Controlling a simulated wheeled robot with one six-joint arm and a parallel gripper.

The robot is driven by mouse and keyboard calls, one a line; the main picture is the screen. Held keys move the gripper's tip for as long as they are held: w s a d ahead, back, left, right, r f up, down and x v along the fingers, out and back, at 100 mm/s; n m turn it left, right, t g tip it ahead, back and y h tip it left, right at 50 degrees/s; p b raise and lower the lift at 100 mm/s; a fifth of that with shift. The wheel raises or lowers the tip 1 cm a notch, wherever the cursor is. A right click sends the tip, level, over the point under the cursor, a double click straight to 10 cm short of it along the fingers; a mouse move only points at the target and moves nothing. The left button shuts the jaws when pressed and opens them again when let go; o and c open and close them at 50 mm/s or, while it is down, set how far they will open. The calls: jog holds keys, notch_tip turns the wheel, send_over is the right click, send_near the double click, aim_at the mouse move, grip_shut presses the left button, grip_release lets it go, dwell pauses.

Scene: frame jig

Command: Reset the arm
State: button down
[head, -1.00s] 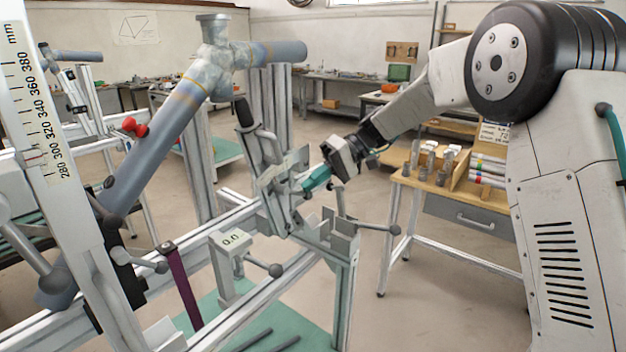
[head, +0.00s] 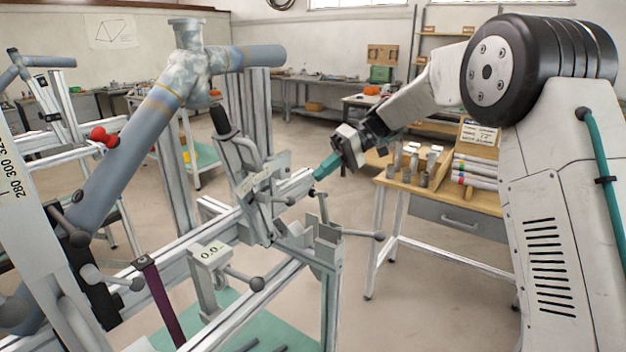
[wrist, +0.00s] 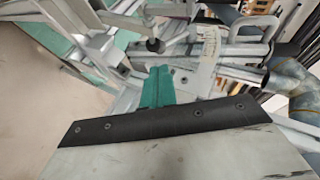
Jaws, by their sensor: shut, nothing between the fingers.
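My gripper (head: 328,166) is at the end of my arm, near the centre of the head view. Its green fingers are shut with nothing between them. The fingertips are close to the clamp (head: 262,190) on the frame jig; I cannot tell whether they touch it. In the wrist view, the green fingers (wrist: 158,87) show together past a dark edge, with the jig's metal parts and a round black knob (wrist: 155,45) beyond them.
The jig holds blue-grey frame tubes (head: 125,150). Open floor lies between jig and bench.

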jog(key=shift+v, duration=0.9)
jog(key=s+d+f+m+h, duration=0.3)
jog(key=s+f+m, duration=0.1)
jog(key=s+f, duration=0.15)
jog(key=s+d+r+m+t+h, duration=0.1)
jog(key=s+d, duration=0.3)
jog(key=s, duration=0.8)
jog(key=s+d+r+m+t+h, duration=0.1)
jog(key=s+d+t+h, duration=0.2)
jog(key=s, duration=0.8)
jog(key=s+d+r+m+t+h, duration=0.1)
jog(key=s+d+t+h, duration=0.1)
jog(key=s+d, duration=0.5)
jog(key=shift+s+h, duration=0.9)
jog(key=shift+s, duration=2)
